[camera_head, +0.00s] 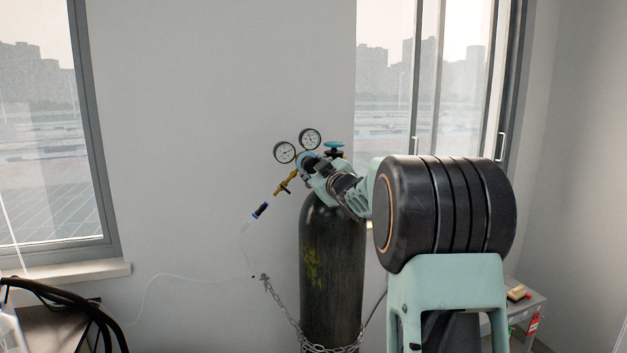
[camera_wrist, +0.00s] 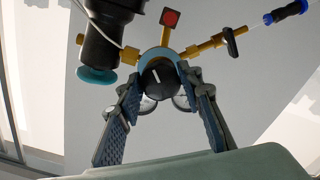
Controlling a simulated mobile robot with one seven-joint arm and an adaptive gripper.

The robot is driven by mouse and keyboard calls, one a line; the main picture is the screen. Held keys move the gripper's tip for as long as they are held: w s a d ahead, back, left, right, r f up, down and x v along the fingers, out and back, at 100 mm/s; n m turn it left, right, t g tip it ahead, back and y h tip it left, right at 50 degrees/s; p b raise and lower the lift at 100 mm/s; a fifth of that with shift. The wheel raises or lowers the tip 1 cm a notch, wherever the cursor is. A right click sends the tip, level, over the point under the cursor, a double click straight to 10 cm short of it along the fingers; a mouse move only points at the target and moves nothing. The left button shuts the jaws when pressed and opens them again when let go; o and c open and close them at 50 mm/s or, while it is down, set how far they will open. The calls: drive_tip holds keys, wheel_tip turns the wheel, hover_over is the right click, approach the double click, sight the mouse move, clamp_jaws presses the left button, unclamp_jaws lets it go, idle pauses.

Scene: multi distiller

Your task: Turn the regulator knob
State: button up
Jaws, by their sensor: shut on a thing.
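The regulator knob (camera_wrist: 157,83) is black with a white line and sits between my fingertips in the wrist view. My gripper (camera_wrist: 160,88) is shut on it, with one blue-padded finger on each side. The blue and brass regulator body (camera_wrist: 163,55) is just behind the knob. In the head view my gripper (camera_head: 312,164) reaches the regulator from the right, above the dark gas cylinder (camera_head: 331,255), and hides the knob. Two round gauges (camera_head: 285,152) (camera_head: 310,139) stand above the regulator; in the wrist view they are partly hidden behind the fingers.
A teal valve handwheel (camera_head: 334,145) is close behind my gripper. A brass outlet with a blue-black connector (camera_head: 260,211) hangs left, with a thin clear tube. A chain (camera_head: 284,311) holds the cylinder by the wall. A small table (camera_head: 527,300) stands at lower right.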

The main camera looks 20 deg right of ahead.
drive_tip(key=n+b, duration=0.2)
drive_tip(key=n, duration=0.1)
drive_tip(key=shift+f+n, duration=0.15)
drive_tip(key=shift+n, duration=0.15)
drive_tip(key=shift+n+b, duration=1.5)
drive_tip(key=shift+n, duration=0.8)
drive_tip(key=shift+r, duration=0.2)
drive_tip(key=o, duration=1.1)
drive_tip(key=s, duration=1.2)
